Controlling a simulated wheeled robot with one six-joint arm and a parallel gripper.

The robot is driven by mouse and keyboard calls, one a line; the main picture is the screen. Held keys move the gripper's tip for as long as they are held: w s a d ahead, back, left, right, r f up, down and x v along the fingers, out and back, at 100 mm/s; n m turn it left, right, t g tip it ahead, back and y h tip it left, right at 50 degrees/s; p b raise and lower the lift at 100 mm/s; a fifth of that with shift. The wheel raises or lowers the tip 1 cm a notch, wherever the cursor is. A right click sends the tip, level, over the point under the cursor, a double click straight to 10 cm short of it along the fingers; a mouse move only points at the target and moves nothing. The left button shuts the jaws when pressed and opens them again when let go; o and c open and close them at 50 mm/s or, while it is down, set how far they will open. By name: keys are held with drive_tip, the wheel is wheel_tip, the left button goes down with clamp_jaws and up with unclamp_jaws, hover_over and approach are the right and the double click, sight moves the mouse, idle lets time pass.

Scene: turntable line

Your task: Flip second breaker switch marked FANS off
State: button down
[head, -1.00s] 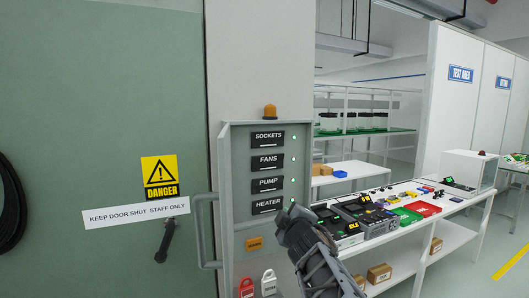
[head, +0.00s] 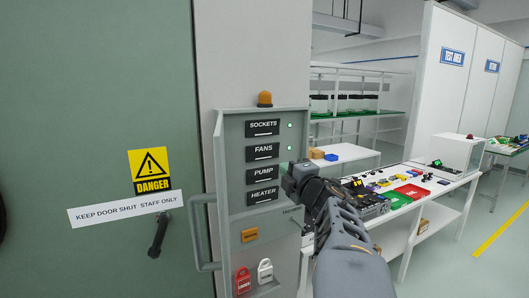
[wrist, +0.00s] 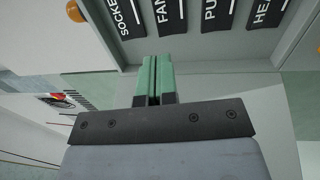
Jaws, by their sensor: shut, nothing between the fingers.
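The grey breaker panel (head: 228,150) stands open on the wall in the head view. It carries a column of black switches with labels SOCKETS, FANS, PUMP and HEATER. The FANS switch (head: 263,155) is second from the top, with a lit green lamp (head: 290,148) to its right. It also shows in the wrist view (wrist: 170,15), cut by the top edge. My gripper (head: 286,170) is at the right of the PUMP row, in front of the panel. In the wrist view its two green fingertips (wrist: 154,62) are together and empty, pointing towards the panel. Contact cannot be judged.
An amber lamp (head: 265,99) tops the panel. A grey handle (head: 199,235) projects at its left. Red (head: 243,279) and white (head: 265,271) padlock tags hang at the bottom. A crowded white workbench (head: 440,197) stands to the right.

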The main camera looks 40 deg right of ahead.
sight(261, 148)
drive_tip(key=w+p, duration=0.1)
drive_tip(key=w, duration=0.3)
drive_tip(key=w+d+r+p, duration=0.1)
drive_tip(key=w, duration=0.3)
drive_tip(key=w+p, duration=0.1)
drive_tip(key=w, duration=0.4)
drive_tip(key=shift+d+r, duration=0.3)
drive_tip(key=shift+d, duration=0.05)
drive_tip(key=shift+w, duration=0.15)
drive_tip(key=shift+s+a+r, duration=0.1)
drive_tip(key=shift+s, duration=0.4)
drive_tip(key=s+a+r+b, duration=0.1)
drive_tip(key=s, duration=1.2)
drive_tip(key=shift+a+r+b, duration=0.3)
drive_tip(key=shift+r+b, duration=0.05)
